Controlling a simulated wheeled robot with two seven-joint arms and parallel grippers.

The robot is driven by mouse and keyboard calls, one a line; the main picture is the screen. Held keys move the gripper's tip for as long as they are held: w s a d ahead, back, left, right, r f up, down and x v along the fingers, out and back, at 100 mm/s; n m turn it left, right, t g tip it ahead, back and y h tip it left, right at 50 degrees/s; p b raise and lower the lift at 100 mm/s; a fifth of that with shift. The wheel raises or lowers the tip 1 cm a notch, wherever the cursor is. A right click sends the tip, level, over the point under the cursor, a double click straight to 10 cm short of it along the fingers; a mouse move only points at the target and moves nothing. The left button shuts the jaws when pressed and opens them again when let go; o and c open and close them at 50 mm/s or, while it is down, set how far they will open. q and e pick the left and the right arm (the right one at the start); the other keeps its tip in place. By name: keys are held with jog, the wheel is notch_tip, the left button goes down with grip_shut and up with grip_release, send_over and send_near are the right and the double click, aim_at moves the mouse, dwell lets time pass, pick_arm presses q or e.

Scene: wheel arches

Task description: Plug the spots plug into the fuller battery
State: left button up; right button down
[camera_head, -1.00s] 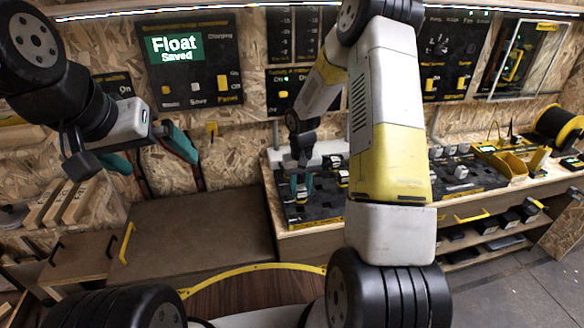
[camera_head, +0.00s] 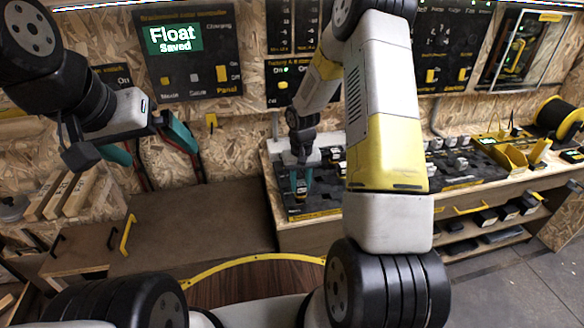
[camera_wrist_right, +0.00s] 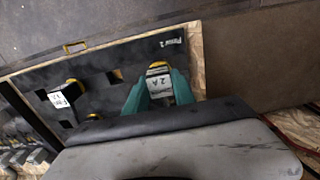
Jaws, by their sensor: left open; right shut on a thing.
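My right gripper (camera_head: 301,190) is low over the front left of the dark board (camera_head: 318,214) on the bench. In the right wrist view its teal fingers (camera_wrist_right: 158,92) are shut on a small block with a yellow top and a white label reading "2 A" (camera_wrist_right: 160,84). I cannot tell whether the block touches the board. Another labelled block (camera_wrist_right: 64,95) sits on the board to its left. My left gripper (camera_head: 150,142) is open and empty in front of the wall, far from the bench. I cannot tell which items are the spots plug and the fuller battery.
A wall panel (camera_head: 190,60) shows "Float Saved". A brown cabinet top (camera_head: 200,225) left of the bench is clear. A yellow bin (camera_head: 508,157) and a cable spool (camera_head: 560,118) stand at the bench's right. My right arm hides the bench's middle.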

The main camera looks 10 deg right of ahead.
jog(key=shift+f, duration=0.1)
jog(key=shift+f, duration=0.6)
jog(key=shift+f, duration=0.25)
jog(key=shift+f, duration=0.45)
jog(key=shift+f, duration=0.1)
dwell(0.5)
jog(key=c, duration=1)
grip_release()
jog(key=shift+o, duration=0.2)
